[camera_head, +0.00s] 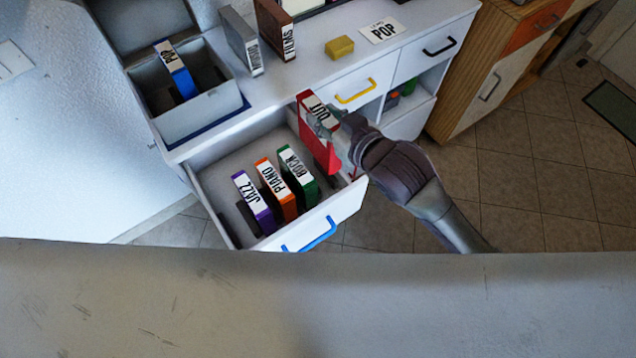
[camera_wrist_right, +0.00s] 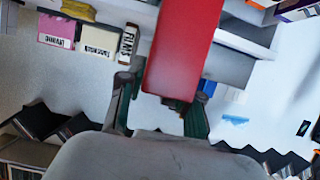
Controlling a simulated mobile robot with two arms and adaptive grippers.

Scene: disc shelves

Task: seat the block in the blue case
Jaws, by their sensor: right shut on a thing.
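In the right wrist view the red case (camera_wrist_right: 184,50) rises from between the fingers (camera_wrist_right: 160,100). A small yellow block (camera_head: 339,47) lies on the counter top. A blue case labelled POP (camera_head: 181,77) stands in an open grey box (camera_head: 203,115) with a blue base edge, left on the counter. The inside of the blue case is not visible. My left gripper is not in view.
The open drawer (camera_head: 222,216) holds purple JAZZ (camera_head: 254,202), orange PIANO (camera_head: 276,190) and green ROCK (camera_head: 298,173) cases. A wooden cabinet (camera_head: 490,70) stands to the right.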

